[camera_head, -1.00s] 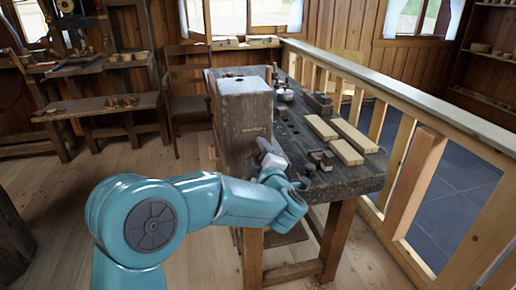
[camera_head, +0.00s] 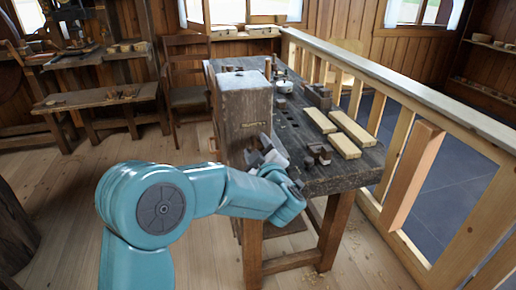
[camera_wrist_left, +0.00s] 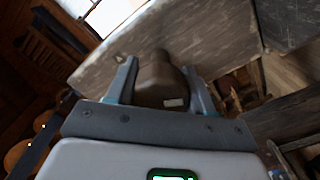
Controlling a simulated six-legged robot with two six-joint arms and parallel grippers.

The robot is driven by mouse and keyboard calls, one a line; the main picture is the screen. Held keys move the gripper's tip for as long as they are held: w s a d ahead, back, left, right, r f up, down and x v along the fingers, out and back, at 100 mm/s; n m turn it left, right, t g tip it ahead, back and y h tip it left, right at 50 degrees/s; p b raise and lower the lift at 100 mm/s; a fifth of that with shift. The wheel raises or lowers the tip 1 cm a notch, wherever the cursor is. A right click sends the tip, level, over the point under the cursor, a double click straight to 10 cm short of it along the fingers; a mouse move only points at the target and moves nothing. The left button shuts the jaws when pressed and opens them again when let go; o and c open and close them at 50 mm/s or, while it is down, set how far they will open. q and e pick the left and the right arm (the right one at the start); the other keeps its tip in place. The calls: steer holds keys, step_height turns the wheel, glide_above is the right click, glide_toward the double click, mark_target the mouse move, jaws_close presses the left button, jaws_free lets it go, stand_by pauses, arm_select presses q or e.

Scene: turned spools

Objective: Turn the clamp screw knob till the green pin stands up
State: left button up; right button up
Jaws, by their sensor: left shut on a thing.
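The clamp screw knob (camera_wrist_left: 158,78) is a dark brown, rounded piece with a narrower neck, in the middle of the left wrist view. The fingers of my left gripper (camera_wrist_left: 160,88) stand on both sides of it and are shut on it. In the head view my left gripper (camera_head: 260,150) is at the near side of the grey-brown wooden block (camera_head: 243,108) on the bench; the knob is mostly hidden there. I cannot make out the green pin in either view. My right gripper is not in view.
The workbench (camera_head: 345,178) carries pale wooden bars (camera_head: 350,128) and small dark wooden pieces (camera_head: 318,154) right of the gripper. A wooden railing (camera_head: 420,90) runs along the right. A chair (camera_head: 187,75) and a low side bench (camera_head: 100,102) stand behind. Floor at the left is clear.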

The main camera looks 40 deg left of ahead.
arm_select(q)
steer(key=shift+f, duration=0.1)
stand_by(0.8)
steer(key=o, duration=1)
steer(key=shift+s, duration=0.15)
steer(key=v, duration=1.6)
steer(key=shift+d, duration=0.2)
